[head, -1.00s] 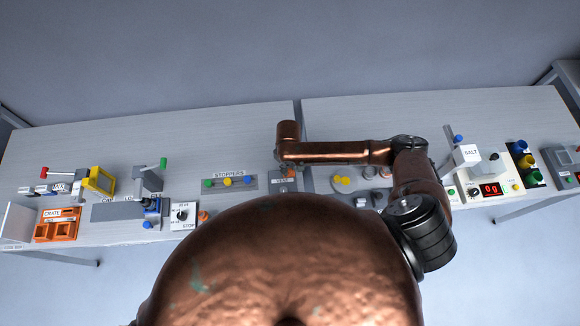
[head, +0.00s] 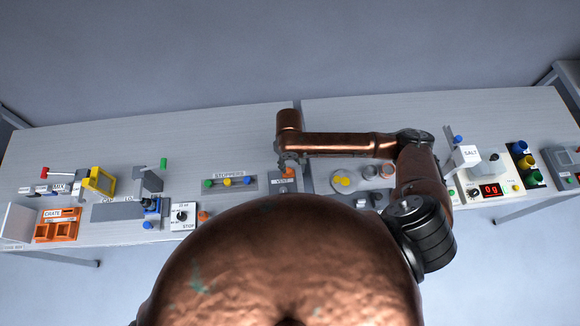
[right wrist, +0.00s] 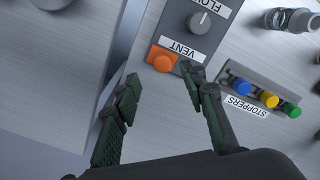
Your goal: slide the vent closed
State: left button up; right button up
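The vent's orange slider knob (right wrist: 162,59) sits on a dark grey panel with a white VENT label (right wrist: 183,51). In the head view the orange knob (head: 288,173) shows just below my right wrist, with its label under it. My right gripper (right wrist: 161,80) is open and empty. Its two dark fingers point toward the panel, one on each side of the knob's line, with the knob just beyond the fingertips. I see no contact; the height gap is hard to judge. My left gripper is not in view.
A FLOW dial (right wrist: 199,22) is on the same panel. The STOPPERS rack (right wrist: 262,93) with blue, yellow and green knobs stands beside it. A gap between two tables runs near the panel.

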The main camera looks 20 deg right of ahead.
aim_at(290, 171)
notch_tip(290, 171, up, 6)
jog(key=shift+f, duration=0.1)
jog(key=shift+s, duration=0.1)
dwell(0.6)
